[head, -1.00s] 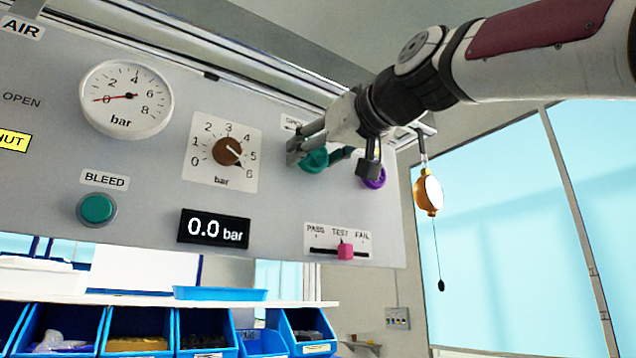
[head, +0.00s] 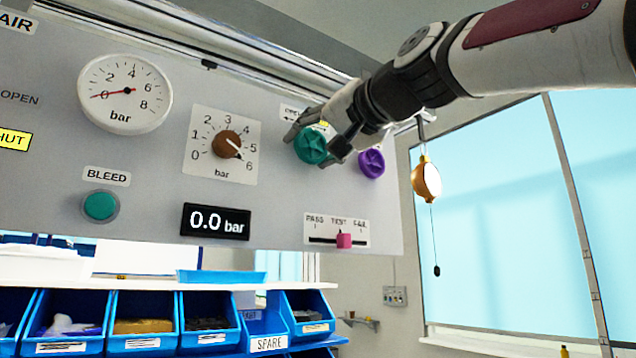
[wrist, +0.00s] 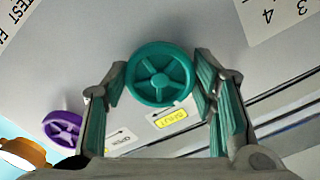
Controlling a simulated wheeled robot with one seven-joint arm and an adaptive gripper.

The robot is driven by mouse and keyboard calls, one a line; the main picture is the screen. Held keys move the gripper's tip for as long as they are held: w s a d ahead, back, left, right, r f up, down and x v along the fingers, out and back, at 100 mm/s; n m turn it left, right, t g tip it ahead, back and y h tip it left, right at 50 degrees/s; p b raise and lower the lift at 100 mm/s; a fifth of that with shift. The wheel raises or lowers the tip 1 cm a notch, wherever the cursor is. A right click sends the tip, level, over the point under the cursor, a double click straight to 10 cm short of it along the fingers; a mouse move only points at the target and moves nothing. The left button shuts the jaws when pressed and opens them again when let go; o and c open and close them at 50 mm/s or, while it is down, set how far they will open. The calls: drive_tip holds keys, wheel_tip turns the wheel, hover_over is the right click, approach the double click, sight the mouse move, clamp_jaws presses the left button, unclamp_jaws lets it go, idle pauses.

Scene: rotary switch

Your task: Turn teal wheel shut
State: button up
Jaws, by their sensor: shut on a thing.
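The teal wheel (head: 311,146) is a spoked handwheel on the grey panel, partly hidden by my gripper in the head view. It shows whole in the wrist view (wrist: 160,75), face-on. My gripper (wrist: 160,82) has one finger on each side of the wheel's rim and is shut on it. In the head view my gripper (head: 316,142) reaches the wheel from the upper right. A white OPEN label (wrist: 121,142) and a yellow SHUT label (wrist: 171,118) appear near the wheel, upside down, in the wrist view.
A purple wheel (head: 371,163) sits close to the right of the teal one. A brown knob (head: 228,145), a pressure gauge (head: 125,93), a pink slider (head: 344,240) and a green BLEED button (head: 101,206) share the panel. A yellow hanging device (head: 426,180) is right of the panel.

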drive_tip(key=shift+a+f, duration=0.1)
drive_tip(key=shift+f, duration=0.15)
drive_tip(key=o, duration=1.1)
drive_tip(key=shift+o, duration=0.2)
drive_tip(key=shift+r, duration=0.15)
drive_tip(key=shift+s+d+r, duration=0.1)
drive_tip(key=shift+s+d, duration=0.15)
drive_tip(key=v, duration=1.1)
drive_tip(key=shift+s+d, duration=0.1)
drive_tip(key=shift+d, duration=0.05)
